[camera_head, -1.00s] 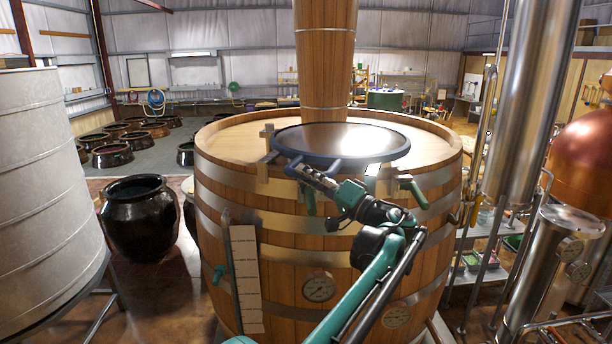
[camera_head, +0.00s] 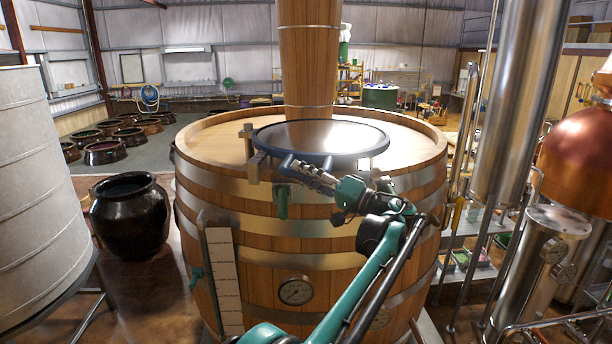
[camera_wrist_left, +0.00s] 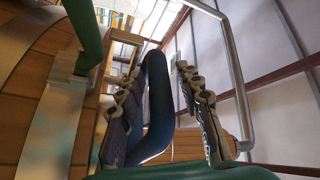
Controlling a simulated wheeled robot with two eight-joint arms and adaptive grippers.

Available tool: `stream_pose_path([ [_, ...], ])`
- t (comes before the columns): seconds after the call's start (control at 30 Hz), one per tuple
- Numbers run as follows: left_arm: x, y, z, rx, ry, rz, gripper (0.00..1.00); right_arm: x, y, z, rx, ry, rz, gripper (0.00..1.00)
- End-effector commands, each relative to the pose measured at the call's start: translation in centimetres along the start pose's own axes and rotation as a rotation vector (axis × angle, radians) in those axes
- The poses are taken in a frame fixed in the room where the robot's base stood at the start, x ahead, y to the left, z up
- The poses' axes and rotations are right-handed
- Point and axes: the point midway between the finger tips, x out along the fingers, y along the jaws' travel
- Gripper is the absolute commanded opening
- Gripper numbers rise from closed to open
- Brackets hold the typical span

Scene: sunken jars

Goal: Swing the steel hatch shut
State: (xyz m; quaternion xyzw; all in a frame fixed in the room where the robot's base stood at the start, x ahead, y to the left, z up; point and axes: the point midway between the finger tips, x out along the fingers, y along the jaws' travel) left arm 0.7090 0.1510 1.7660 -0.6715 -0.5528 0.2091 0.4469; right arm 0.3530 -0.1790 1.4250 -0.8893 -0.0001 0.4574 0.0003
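The steel hatch (camera_head: 322,136) is a round, shiny lid with a dark blue rim, lying roughly level over the top of the wooden vat (camera_head: 240,230), near its front edge. I cannot tell whether it is fully seated. My left gripper (camera_head: 296,166) is at a dark blue handle bar on the hatch's front edge. In the left wrist view the two fingers (camera_wrist_left: 160,95) stand apart on either side of the blue bar (camera_wrist_left: 155,115); a gap shows beside the right finger. My right gripper is not in view.
A wooden column (camera_head: 308,65) rises behind the hatch. Green-handled clamps (camera_head: 283,203) hang at the vat's front rim. A dark jar (camera_head: 131,215) and a grey tank (camera_head: 35,190) stand left; steel pipes and a cylinder (camera_head: 540,255) crowd the right. Floor shows between jar and vat.

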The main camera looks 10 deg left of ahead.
Motion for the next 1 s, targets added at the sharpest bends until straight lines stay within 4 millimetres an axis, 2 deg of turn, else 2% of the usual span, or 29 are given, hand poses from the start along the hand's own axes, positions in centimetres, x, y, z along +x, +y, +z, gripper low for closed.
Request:
stream_pose_path([
  [0.37, -0.7, 0.1, -0.1, -0.001, 0.003, 0.002, 0.41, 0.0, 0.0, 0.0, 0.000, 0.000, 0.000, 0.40],
  [0.47, -2.1, 0.1, -0.1, -0.001, 0.005, 0.003, 0.41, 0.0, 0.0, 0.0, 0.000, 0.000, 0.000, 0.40],
  [0.8, -9.2, 0.1, 0.0, -0.001, 0.003, 0.002, 0.41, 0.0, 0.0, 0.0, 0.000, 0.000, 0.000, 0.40],
  [1.0, -11.5, 0.1, 0.0, 0.000, 0.001, 0.001, 0.41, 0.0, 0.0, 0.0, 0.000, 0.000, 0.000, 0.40],
])
